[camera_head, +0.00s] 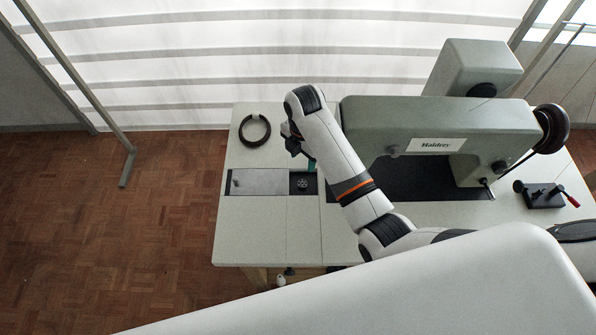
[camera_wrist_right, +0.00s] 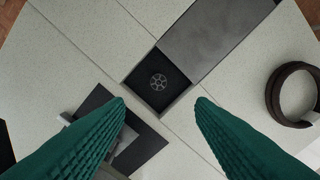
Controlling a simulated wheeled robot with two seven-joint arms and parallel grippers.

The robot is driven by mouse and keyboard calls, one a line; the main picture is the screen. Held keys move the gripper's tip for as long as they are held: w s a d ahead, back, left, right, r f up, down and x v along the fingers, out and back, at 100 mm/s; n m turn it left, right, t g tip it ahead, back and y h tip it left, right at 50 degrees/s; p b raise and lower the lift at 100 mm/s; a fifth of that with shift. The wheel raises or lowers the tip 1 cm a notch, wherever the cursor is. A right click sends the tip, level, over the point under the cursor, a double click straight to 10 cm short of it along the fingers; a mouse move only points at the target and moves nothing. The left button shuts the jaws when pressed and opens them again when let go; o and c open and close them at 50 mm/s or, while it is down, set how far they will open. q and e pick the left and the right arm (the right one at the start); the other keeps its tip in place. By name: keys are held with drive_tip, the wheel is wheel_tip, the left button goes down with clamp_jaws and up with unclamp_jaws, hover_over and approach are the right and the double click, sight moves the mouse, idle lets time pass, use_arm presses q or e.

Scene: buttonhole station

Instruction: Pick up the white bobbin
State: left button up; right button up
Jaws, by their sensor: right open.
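In the head view the right arm reaches over the table, with the gripper mostly hidden beside the recess. My left gripper is not in view.
A grey slide plate (camera_head: 258,182) lies beside the recess. A dark ring (camera_head: 254,130) lies on the table (camera_head: 240,235). The sewing machine (camera_head: 440,118) stands right of the arm. A small dark device with a red handle (camera_head: 545,196) is at the far right.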

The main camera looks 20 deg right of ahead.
hover_over(302, 183)
wheel_tip(302, 183, down, 5)
drive_tip(key=shift+s+r, duration=0.1)
drive_tip(key=shift+r, duration=0.05)
drive_tip(key=shift+f, duration=0.7)
wheel_tip(302, 183, down, 5)
drive_tip(key=shift+r, duration=0.15)
drive_tip(key=shift+f, duration=0.3)
drive_tip(key=c, duration=0.4)
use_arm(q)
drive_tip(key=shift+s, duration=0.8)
use_arm(e)
drive_tip(key=c, duration=0.7)
